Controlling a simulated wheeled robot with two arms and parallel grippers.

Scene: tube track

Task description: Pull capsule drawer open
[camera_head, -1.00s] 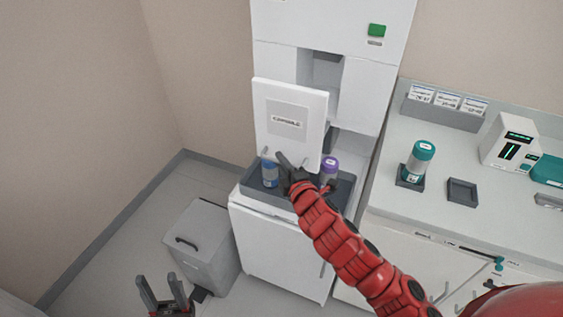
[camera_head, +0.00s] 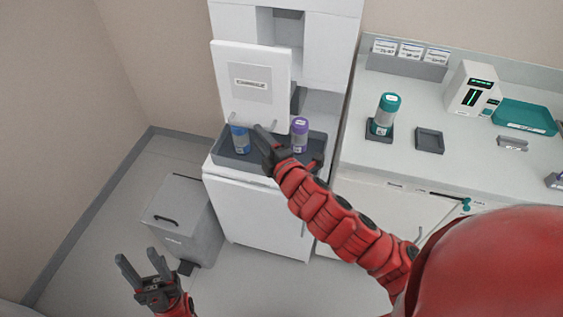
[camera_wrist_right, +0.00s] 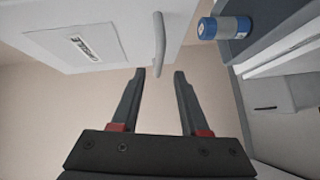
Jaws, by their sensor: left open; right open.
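The capsule drawer front (camera_head: 247,70) is a white panel with a grey label, standing in front of the white dispenser cabinet (camera_head: 330,50) above a dark tray. It also shows in the right wrist view (camera_wrist_right: 135,50), with its bar handle (camera_wrist_right: 159,45). My right gripper (camera_head: 257,130) is at the panel's lower edge. In the wrist view its open fingers (camera_wrist_right: 160,73) are empty, and the handle is just beyond the gap between the fingertips. I cannot tell whether they touch. My left gripper (camera_head: 137,256) is open and empty, low at the left.
A blue-capped bottle (camera_head: 240,138) and a purple-capped bottle (camera_head: 299,135) stand in the dark tray (camera_head: 317,150) below the panel. A grey bin (camera_head: 180,218) stands on the floor at left. The counter at right holds a teal-capped bottle (camera_head: 384,113) and a device (camera_head: 470,90).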

